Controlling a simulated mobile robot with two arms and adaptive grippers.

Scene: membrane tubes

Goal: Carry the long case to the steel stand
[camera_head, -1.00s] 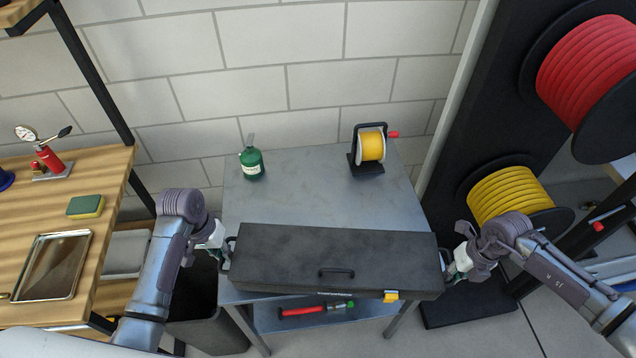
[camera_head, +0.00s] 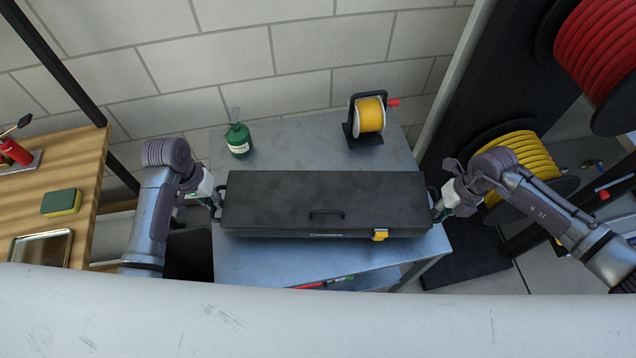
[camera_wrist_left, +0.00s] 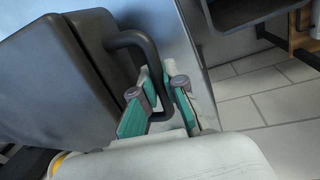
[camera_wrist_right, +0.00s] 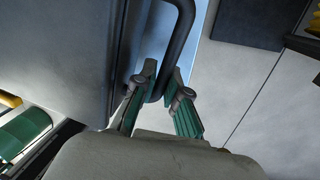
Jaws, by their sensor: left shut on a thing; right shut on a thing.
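The long case (camera_head: 325,195) is black, with a front handle and a yellow latch, and is level over the steel stand (camera_head: 285,262) in the head view. I cannot tell whether its underside touches the top. My left gripper (camera_head: 218,200) is shut on the handle at the case's left end; that handle (camera_wrist_left: 135,42) shows between the fingers in the left wrist view. My right gripper (camera_head: 440,207) is shut on the right end handle (camera_wrist_right: 182,40), which also shows in the right wrist view.
A green bottle (camera_head: 238,138) and a yellow reel (camera_head: 369,115) stand on the stand behind the case. A wooden bench (camera_head: 75,165) with a sponge (camera_head: 61,202) is at left. A dark rack with hose reels (camera_head: 525,160) is at right. A pale surface covers the picture's bottom.

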